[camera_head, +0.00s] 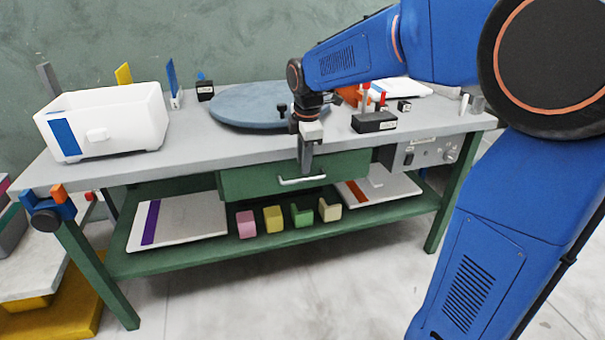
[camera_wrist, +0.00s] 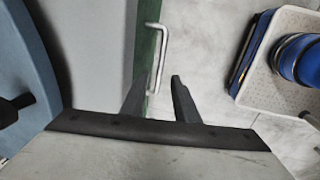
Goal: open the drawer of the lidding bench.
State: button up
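The lidding bench (camera_head: 200,150) has a grey top and green legs. Its green drawer (camera_head: 245,182) sits under the front edge and looks closed, with a pale bar handle (camera_head: 290,181) on its front. My gripper (camera_head: 305,172) points down in front of the drawer, close to the handle. In the wrist view, my gripper's (camera_wrist: 160,78) two dark fingers are apart and empty. The handle (camera_wrist: 164,45) shows beside the green drawer front (camera_wrist: 144,55), its near end reaching down between the fingertips. I cannot tell whether the fingers touch it.
On the bench top stand a white bin (camera_head: 140,117), a blue-grey round plate (camera_head: 235,110) and a black block (camera_head: 374,123). A grey control box (camera_head: 425,153) hangs right of the drawer. The lower shelf (camera_head: 270,241) holds pale boards and several small coloured blocks. The floor in front is clear.

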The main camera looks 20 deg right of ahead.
aim_at(302, 181)
jog(key=shift+w+f, duration=0.2)
jog(key=shift+f, duration=0.75)
jog(key=shift+w+f, duration=0.15)
jog(key=shift+f, duration=0.8)
jog(key=shift+w+f, duration=0.2)
jog(key=shift+f, duration=0.75)
grip_shut()
